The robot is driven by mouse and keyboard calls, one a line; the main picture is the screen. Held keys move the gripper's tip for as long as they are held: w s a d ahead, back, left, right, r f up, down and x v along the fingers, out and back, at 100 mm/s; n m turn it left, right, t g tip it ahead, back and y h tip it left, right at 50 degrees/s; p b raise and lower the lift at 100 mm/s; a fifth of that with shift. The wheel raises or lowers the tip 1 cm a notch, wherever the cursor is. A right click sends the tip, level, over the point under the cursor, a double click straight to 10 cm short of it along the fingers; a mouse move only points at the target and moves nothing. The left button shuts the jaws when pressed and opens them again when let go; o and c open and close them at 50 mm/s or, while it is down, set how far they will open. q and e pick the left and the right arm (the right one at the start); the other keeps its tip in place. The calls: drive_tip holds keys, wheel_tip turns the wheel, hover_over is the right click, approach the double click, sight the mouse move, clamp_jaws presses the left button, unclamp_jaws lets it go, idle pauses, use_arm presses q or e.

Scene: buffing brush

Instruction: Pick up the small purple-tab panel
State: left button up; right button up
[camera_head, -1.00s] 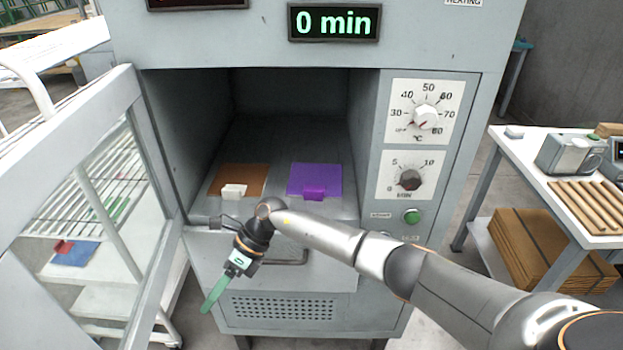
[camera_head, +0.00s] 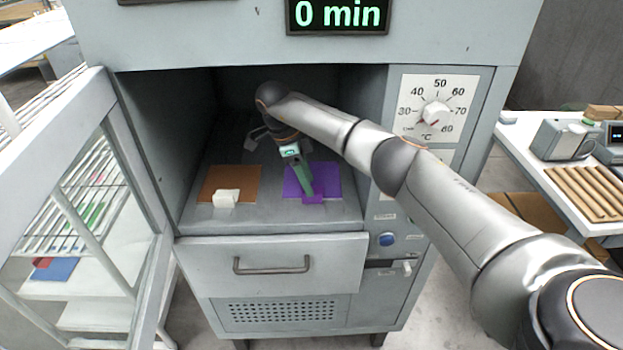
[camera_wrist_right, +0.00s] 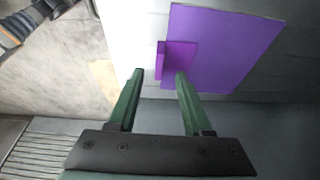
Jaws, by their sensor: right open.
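The purple panel (camera_head: 328,178) lies flat on the oven chamber floor, right of the brown panel. Its small purple tab (camera_head: 313,199) stands up at its front edge. My right gripper (camera_head: 309,193) reaches into the chamber, fingers pointing down over the panel's front part at the tab. In the right wrist view the green fingers (camera_wrist_right: 157,77) are open, with the tab (camera_wrist_right: 176,61) just ahead of the fingertips and roughly between them. The panel (camera_wrist_right: 228,48) extends beyond to the right. I cannot tell whether the fingers touch it. My left gripper is not in view.
A brown panel (camera_head: 232,180) with a white tab (camera_head: 226,198) lies left in the chamber. The oven door (camera_head: 95,200) stands open at left. A drawer handle (camera_head: 271,265) is below the chamber. A side table (camera_head: 545,168) with wooden rods stands at right.

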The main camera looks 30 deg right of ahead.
drive_tip(key=shift+x, duration=1.4)
drive_tip(key=shift+a, duration=0.1)
drive_tip(key=shift+c, duration=0.3)
clamp_jaws()
